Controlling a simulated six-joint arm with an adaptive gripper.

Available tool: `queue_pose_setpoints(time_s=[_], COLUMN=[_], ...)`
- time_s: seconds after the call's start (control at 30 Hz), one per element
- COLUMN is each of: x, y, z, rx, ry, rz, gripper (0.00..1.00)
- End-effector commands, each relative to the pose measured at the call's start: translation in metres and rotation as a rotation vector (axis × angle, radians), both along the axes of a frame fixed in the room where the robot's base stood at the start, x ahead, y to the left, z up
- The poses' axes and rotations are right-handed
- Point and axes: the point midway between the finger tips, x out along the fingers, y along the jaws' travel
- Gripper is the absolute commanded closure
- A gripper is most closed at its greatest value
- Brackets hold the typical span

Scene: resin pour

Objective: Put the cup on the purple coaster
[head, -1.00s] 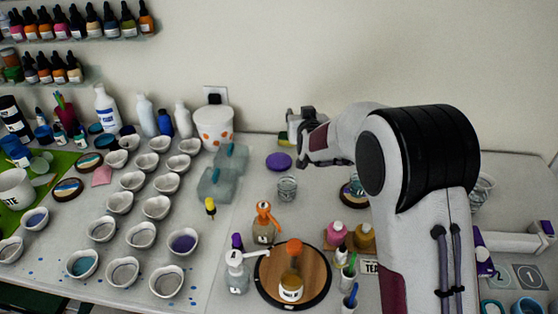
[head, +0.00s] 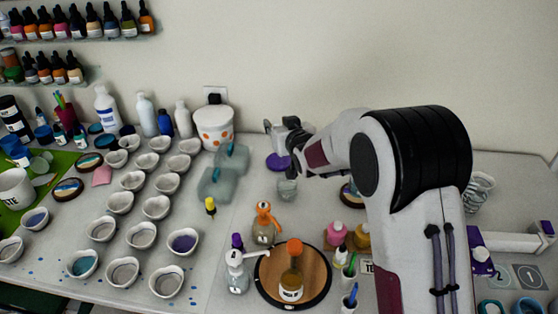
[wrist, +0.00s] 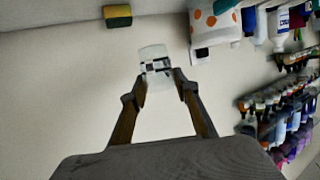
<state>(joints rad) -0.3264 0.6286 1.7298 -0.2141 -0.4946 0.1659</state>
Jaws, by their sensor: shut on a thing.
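My gripper (wrist: 158,75) is shut on a clear cup (wrist: 154,55), held between its fingertips in the wrist view, with plain wall behind. In the head view my gripper (head: 281,131) is above and behind the purple coaster (head: 274,161), at the back of the table. The arm partly covers the coaster's right side. The held cup is hard to make out in the head view.
A white pot with orange dots (head: 213,127) and blue-grey blocks (head: 216,183) stand left of the coaster. An orange-topped bottle (head: 264,227) and a round wooden board (head: 318,262) are in front. A sponge (wrist: 117,16) shows in the wrist view.

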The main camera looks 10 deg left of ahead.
Motion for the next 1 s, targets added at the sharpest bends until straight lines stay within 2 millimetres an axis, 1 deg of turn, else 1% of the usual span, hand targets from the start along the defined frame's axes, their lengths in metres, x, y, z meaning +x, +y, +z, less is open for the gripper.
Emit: queue_pose_setpoints(time_s=[0.33, 0.47, 0.57, 0.8, 0.9, 1.0], x=[0.0, 0.0, 0.0, 0.0, 0.0, 0.0], y=[0.0, 0.0, 0.0, -0.001, 0.0, 0.0], z=[0.0, -0.006, -0.016, -0.049, -0.058, -0.062], rx=[0.0, 0.0, -0.002, -0.001, -0.001, -0.001], ry=[0.0, 0.001, 0.002, 0.003, 0.002, 0.0], rz=[-0.002, -0.002, -0.002, -0.002, -0.002, -0.002], gripper=[0.81, 0.81, 0.81, 0.81, 0.81, 0.81])
